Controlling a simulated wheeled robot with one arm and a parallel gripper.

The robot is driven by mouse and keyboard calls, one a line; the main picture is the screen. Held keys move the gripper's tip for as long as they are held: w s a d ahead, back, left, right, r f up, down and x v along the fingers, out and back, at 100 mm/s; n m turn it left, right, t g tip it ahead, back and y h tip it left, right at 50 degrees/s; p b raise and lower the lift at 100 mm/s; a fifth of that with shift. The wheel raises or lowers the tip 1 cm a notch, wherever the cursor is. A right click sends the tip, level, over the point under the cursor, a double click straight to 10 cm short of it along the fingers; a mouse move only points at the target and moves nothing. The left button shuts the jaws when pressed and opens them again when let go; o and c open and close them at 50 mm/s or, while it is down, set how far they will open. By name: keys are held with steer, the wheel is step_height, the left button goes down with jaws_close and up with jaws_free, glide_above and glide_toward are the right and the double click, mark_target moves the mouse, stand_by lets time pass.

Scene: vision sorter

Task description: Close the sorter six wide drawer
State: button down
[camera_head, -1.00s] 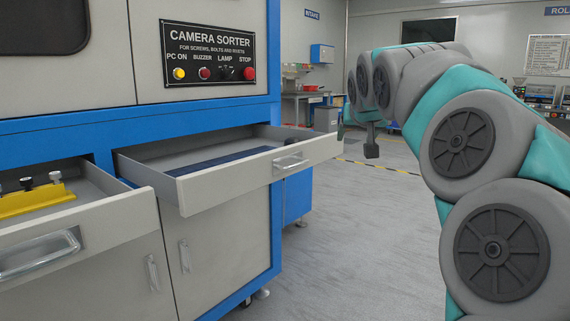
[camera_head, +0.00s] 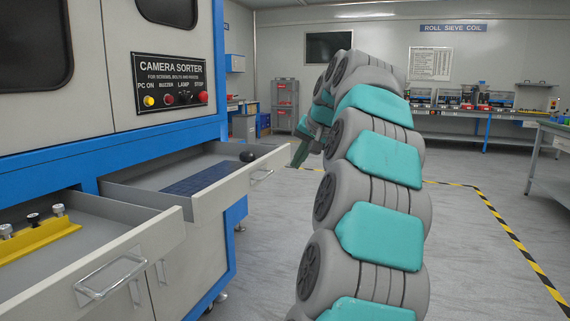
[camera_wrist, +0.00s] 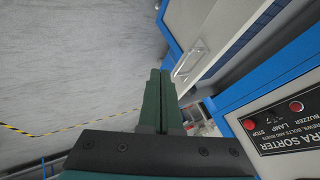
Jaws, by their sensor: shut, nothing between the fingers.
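The camera sorter (camera_head: 110,140) is a grey and blue cabinet on the left in the head view. Two of its drawers stand open side by side. The farther drawer (camera_head: 222,192) has a grey front with a bar handle and holds a dark blue keyboard and a black mouse. The nearer drawer (camera_head: 150,235) holds a yellow rack with small fittings. I cannot tell which one the task names. My gripper (camera_head: 298,158) is to the right of the farther drawer, apart from it. In the wrist view its green fingers (camera_wrist: 158,85) are together and empty, with the farther drawer's front (camera_wrist: 203,50) beside them.
A control panel (camera_head: 170,80) with buttons is on the sorter's face. The grey floor (camera_head: 470,270) to the right is open, crossed by yellow-black tape. A workbench (camera_head: 480,125) with machines stands at the back right, and a grey table (camera_head: 550,155) is at the right edge.

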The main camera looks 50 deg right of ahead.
steer(key=w+f, duration=0.6)
steer(key=w, duration=0.3)
steer(key=shift+w, duration=0.15)
